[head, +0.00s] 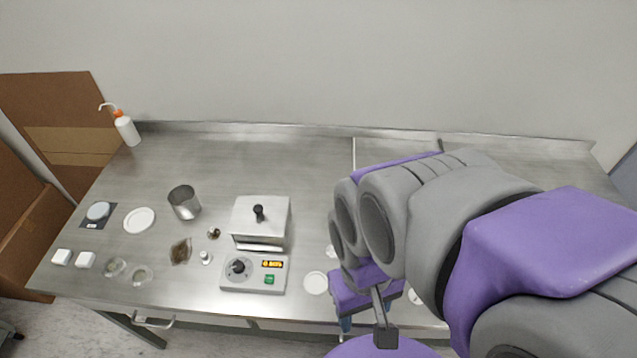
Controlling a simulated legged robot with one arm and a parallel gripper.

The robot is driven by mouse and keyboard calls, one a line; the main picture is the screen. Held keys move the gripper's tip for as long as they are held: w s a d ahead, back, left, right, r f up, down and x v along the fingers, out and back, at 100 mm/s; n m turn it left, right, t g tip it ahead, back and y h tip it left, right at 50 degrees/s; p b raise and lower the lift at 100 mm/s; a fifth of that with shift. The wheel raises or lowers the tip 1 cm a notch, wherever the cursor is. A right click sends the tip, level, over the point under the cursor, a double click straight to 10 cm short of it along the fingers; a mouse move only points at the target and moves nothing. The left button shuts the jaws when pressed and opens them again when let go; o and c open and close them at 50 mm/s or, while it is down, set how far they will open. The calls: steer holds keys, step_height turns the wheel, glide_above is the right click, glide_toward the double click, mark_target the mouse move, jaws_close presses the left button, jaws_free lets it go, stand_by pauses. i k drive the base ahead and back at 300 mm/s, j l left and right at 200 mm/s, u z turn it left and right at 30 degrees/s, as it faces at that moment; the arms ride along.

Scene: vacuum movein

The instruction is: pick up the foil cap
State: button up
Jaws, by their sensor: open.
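I cannot tell for sure which thing is the foil cap. A small silvery-white piece (206,257) stands left of the white box-shaped device, and a small dark metallic piece (214,232) is just behind it. A crumpled brownish square (181,250) lies to their left. My gripper (360,322) hangs at the front edge of the table, well to the right of these pieces. It is open and partly hidden by my arm; I see nothing held in it.
The steel table (270,160) has free room at the back. A device with a knob and lit display (253,273) stands mid-front, with a white disc (315,283) beside it. A metal cup (184,202), a wash bottle (127,130), dishes and white blocks (86,260) are left.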

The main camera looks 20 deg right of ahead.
mark_target(330, 252)
steer(key=z, duration=0.9)
steer(key=j+z, duration=0.1)
steer(key=z, duration=0.85)
steer(key=k+j+z, duration=0.1)
steer(key=z, duration=0.35)
steer(key=k+j, duration=0.2)
steer(key=k, duration=0.15)
steer(key=k+j+z, duration=0.1)
steer(key=k+j, duration=0.15)
steer(key=k, duration=0.05)
